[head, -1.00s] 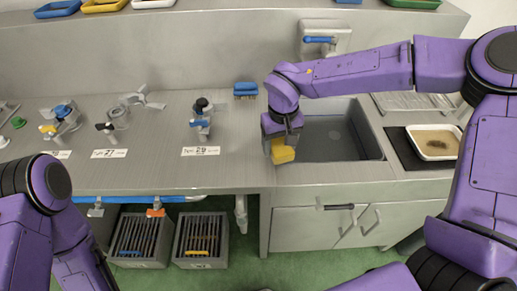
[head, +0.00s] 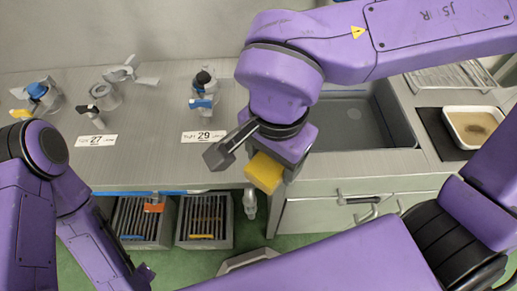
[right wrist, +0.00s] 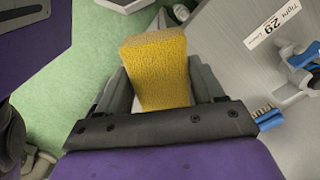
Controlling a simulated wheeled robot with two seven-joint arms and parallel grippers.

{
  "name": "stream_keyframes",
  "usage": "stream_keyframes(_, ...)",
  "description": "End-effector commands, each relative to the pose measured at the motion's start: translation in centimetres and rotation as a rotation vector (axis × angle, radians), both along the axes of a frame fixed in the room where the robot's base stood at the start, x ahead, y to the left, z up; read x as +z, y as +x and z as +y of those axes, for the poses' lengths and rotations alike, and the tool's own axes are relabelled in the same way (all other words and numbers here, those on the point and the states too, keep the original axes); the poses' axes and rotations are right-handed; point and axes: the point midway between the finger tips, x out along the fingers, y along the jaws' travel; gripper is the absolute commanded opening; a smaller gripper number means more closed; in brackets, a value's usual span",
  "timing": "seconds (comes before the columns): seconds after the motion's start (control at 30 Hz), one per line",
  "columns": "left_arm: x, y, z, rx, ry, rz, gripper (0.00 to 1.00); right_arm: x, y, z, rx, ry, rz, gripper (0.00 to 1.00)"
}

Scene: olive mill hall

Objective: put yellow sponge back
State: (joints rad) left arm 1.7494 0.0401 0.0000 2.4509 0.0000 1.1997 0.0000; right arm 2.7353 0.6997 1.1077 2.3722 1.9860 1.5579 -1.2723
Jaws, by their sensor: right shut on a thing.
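The yellow sponge (head: 264,173) is a small block held in my right gripper (head: 246,162), in front of the counter's front edge. In the right wrist view the sponge (right wrist: 158,68) sits between the two fingers of my right gripper (right wrist: 160,92) and sticks out beyond them. The far finger is largely hidden in the head view. My left arm shows at the lower left of the head view, but I cannot make out its gripper.
The metal counter (head: 140,150) carries several valve fittings and a 29 label (head: 204,136). A sink (head: 350,120) and white tray (head: 472,127) lie right. Two slatted crates (head: 204,243) stand below. A blue brush (right wrist: 268,118) shows in the wrist view.

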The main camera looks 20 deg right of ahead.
Motion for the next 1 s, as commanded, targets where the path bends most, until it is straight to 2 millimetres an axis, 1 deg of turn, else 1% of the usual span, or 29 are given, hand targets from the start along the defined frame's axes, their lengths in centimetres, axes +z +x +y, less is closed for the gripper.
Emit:
stream_keyframes(0.03, -0.3, 0.1, 0.0, 0.000, 0.000, -0.001, 0.00, -0.2, -0.7, 0.0, -0.033, 0.001, 0.001, 0.39)
stream_keyframes(0.07, -0.3, 0.1, 0.0, 0.000, 0.000, -0.001, 0.00, -0.2, -0.9, 0.0, -0.051, 0.002, 0.002, 0.39)
stream_keyframes(0.1, -0.3, 0.1, 0.0, 0.000, 0.000, -0.002, 0.00, -0.3, -0.9, 0.0, -0.065, 0.001, 0.003, 0.39)
stream_keyframes(0.17, -0.1, 0.1, 0.0, 0.000, 0.000, -0.002, 0.00, -0.7, -0.1, -0.1, -0.077, 0.001, 0.006, 0.39)
stream_keyframes(0.27, 0.2, 0.1, 0.0, 0.000, 0.000, -0.002, 0.00, -1.7, 2.6, -0.4, -0.079, -0.001, 0.008, 0.39)
stream_keyframes(0.3, 0.4, 0.1, 0.0, 0.000, 0.000, -0.001, 0.00, -2.3, 3.8, -0.6, -0.078, -0.001, 0.006, 0.39)
stream_keyframes(0.43, 0.8, 0.1, 0.0, 0.000, 0.000, -0.001, 0.00, -4.0, 7.7, -1.0, -0.077, -0.002, 0.006, 0.39)
stream_keyframes(0.5, 0.6, 0.1, 0.0, 0.000, 0.000, -0.002, 0.00, -5.9, 9.0, -1.2, -0.073, -0.003, 0.007, 0.39)
stream_keyframes(0.6, 0.6, 0.1, 0.0, 0.000, 0.000, -0.002, 0.00, -7.7, 10.7, -1.4, -0.074, -0.002, 0.006, 0.39)
stream_keyframes(0.77, 0.6, 0.1, 0.0, 0.000, 0.000, -0.002, 0.00, -9.3, 12.1, -1.5, -0.073, 0.000, 0.003, 0.39)
stream_keyframes(0.83, 0.6, 0.1, 0.0, 0.000, 0.000, -0.001, 0.00, -10.4, 12.8, -1.6, -0.073, -0.002, 0.004, 0.39)
stream_keyframes(0.9, 0.4, 0.1, 0.0, 0.000, 0.000, -0.001, 0.00, -11.9, 12.7, -1.6, -0.070, -0.003, 0.005, 0.39)
stream_keyframes(1.0, 0.3, 0.1, 0.0, 0.000, 0.000, -0.001, 0.00, -13.0, 12.7, -1.6, -0.071, 0.000, 0.003, 0.39)
